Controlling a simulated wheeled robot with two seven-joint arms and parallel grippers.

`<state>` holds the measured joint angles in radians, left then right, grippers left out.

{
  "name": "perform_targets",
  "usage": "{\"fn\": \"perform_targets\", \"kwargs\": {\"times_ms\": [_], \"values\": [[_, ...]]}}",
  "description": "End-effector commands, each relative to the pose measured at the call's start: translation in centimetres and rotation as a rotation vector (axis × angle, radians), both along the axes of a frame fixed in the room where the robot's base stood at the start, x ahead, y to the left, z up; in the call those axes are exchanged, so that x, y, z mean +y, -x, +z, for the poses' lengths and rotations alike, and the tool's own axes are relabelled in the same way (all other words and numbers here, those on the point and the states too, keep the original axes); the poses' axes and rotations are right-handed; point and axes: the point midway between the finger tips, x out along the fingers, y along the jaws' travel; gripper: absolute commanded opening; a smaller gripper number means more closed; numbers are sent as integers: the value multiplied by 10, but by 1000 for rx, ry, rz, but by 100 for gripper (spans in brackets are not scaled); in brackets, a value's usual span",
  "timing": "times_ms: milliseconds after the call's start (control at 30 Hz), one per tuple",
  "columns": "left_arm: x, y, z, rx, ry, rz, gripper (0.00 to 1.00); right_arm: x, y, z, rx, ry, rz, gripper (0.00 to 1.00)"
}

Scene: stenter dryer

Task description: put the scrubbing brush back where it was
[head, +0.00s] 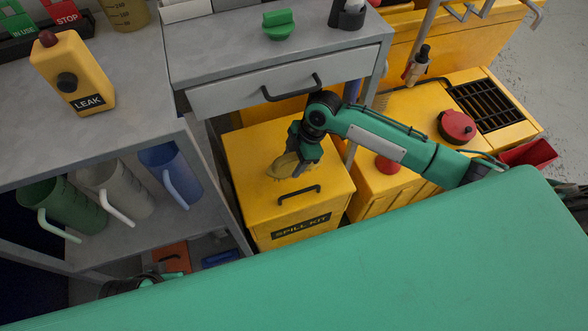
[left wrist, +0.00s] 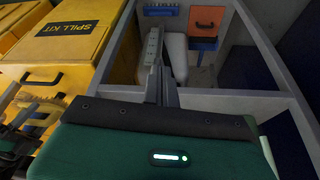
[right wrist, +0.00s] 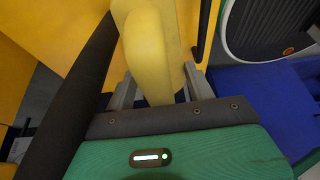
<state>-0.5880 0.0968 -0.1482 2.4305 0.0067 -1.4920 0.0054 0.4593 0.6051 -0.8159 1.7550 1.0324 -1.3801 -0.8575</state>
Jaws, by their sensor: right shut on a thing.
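My right gripper (head: 302,160) is shut on a yellow thing (head: 288,165), which appears to be the scrubbing brush. It is over the lid of the yellow spill kit box (head: 262,139); whether it touches the lid I cannot tell. In the right wrist view the yellow body (right wrist: 150,55) stands between the two fingers and hides what lies behind it; no bristles are clear. My left gripper (left wrist: 164,88) shows in the left wrist view with its fingers together and nothing visible between them.
A grey bench (head: 118,100) with green, white and blue jugs on its shelf is at left. A grey drawer unit (head: 235,98) stands behind the box. A yellow unit with a black grate (head: 484,104) and red cap (head: 456,126) is at right. Another brush-like tool (head: 417,64) hangs above.

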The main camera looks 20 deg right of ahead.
Motion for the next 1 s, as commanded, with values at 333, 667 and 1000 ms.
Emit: {"fn": "perform_targets", "kwargs": {"times_ms": [333,667,1000], "values": [[2,9,10,-5,-1,-1,0,0,1,-33,-1,-1,-1,36],[-7,-2,11,-72,26,-11,0,0,0,-53,-3,-1,-1,36],[-8,-3,10,-75,28,-13,0,0,0,-55,-3,-1,-1,76]]}}
